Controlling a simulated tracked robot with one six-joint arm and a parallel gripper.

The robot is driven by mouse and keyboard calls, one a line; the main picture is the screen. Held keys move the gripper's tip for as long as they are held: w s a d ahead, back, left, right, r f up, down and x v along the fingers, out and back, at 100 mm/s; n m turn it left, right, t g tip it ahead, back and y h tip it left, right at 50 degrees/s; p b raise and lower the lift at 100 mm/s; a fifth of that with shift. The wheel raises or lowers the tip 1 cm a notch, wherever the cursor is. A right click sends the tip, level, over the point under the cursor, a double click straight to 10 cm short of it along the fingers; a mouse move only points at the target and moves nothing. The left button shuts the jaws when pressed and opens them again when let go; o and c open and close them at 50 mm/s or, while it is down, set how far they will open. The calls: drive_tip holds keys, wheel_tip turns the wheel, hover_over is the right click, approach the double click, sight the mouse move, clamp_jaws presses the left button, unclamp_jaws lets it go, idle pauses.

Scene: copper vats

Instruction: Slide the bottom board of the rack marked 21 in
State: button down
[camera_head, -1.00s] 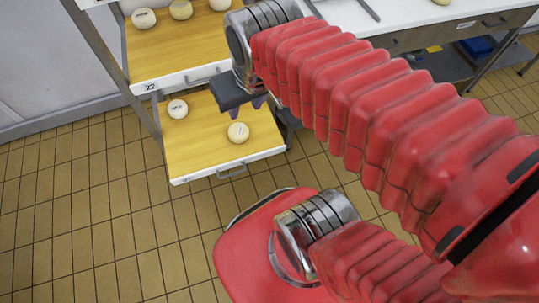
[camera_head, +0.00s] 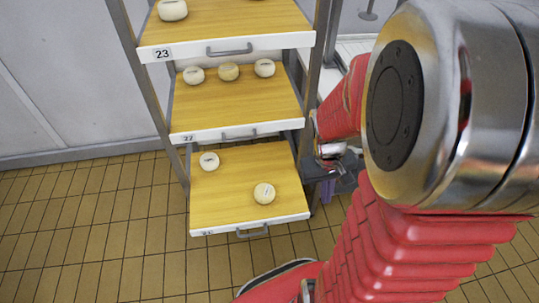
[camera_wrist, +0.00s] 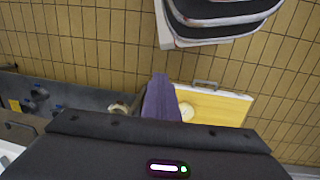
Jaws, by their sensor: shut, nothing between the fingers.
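The bottom board (camera_head: 235,209) of the rack sticks out toward me, with a white front edge and a grey handle (camera_head: 252,232). Its tag is too blurred to read surely. Two pale round cheeses lie on it, one at the back left (camera_head: 209,161) and one at the front right (camera_head: 264,193). My gripper (camera_head: 328,192) is at the right of this board, apart from the handle and partly hidden by my arm. In the wrist view its purple fingers (camera_wrist: 160,98) are shut and empty, and the board (camera_wrist: 226,108) with its handle (camera_wrist: 206,84) lies beyond them.
Above are a board marked 22 (camera_head: 230,98) with several cheeses and one marked 23 (camera_head: 225,22). A metal rack post (camera_head: 313,90) stands between the boards and my arm. Tiled floor (camera_head: 90,230) is free at the front left.

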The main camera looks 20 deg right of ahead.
drive_tip(key=s+d+f+n, duration=0.2)
drive_tip(key=d+f, duration=0.1)
drive_tip(key=f, duration=0.5)
drive_tip(key=s+d+f+n+y, duration=0.1)
drive_tip(key=s+d+f, duration=0.15)
drive_tip(key=f, duration=0.55)
drive_tip(key=s+d+f+n, duration=0.2)
drive_tip(key=d+f, duration=0.2)
drive_tip(key=f, duration=0.4)
drive_tip(key=a+f+n+t+y, duration=0.2)
drive_tip(key=a+f+n, duration=0.15)
drive_tip(key=f, duration=0.65)
drive_tip(key=w+a+n+t+y, duration=0.1)
drive_tip(key=w+a+n+t, duration=0.2)
drive_tip(key=w+n+t, duration=0.2)
drive_tip(key=w+n, duration=0.3)
drive_tip(key=w, duration=0.2)
drive_tip(key=shift+w+a+r+t, duration=0.15)
drive_tip(key=shift+w+r+t, duration=0.15)
drive_tip(key=shift+r+t, duration=0.1)
drive_tip(key=shift+f+n, duration=0.1)
drive_tip(key=shift+n, duration=0.15)
